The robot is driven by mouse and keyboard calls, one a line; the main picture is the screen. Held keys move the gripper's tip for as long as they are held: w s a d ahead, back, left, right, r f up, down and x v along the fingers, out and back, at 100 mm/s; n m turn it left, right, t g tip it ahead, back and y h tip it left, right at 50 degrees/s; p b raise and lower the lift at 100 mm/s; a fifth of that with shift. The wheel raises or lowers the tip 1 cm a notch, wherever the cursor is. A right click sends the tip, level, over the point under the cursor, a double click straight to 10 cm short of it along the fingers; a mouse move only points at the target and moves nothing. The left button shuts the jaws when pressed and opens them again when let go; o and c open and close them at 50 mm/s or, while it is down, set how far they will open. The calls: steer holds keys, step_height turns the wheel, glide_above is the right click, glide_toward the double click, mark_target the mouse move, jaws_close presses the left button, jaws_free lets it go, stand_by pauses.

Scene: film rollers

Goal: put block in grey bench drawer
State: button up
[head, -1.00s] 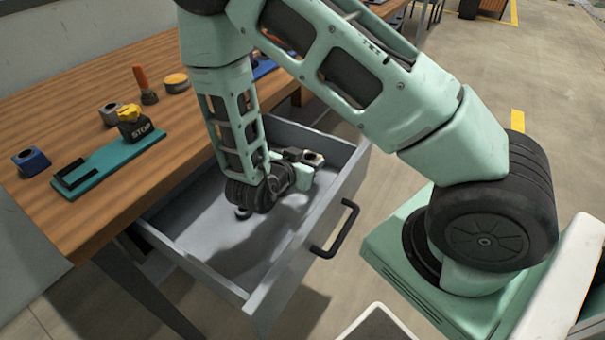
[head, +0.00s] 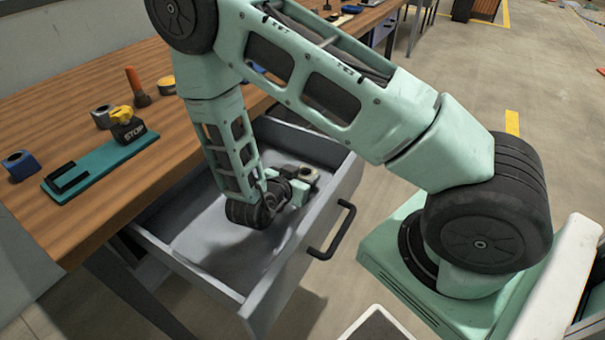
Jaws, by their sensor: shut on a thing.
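The grey bench drawer (head: 190,262) is pulled open from under the wooden bench, with its black handle (head: 332,231) on the front. My gripper (head: 300,182) is over the drawer's far right part, below the rim as it appears, and shut on a small block (head: 310,174). The block looks grey with a tan top and a dark round hole. My wrist and fingers hide part of it. I cannot tell whether it touches the drawer floor.
The bench top (head: 60,128) holds a blue block (head: 20,166), a grey block (head: 101,117), a teal plate (head: 95,170) with a yellow-topped STOP piece (head: 127,126), and an orange-handled tool (head: 136,85). The near part of the drawer is empty.

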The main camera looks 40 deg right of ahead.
steer(key=o, duration=1.3)
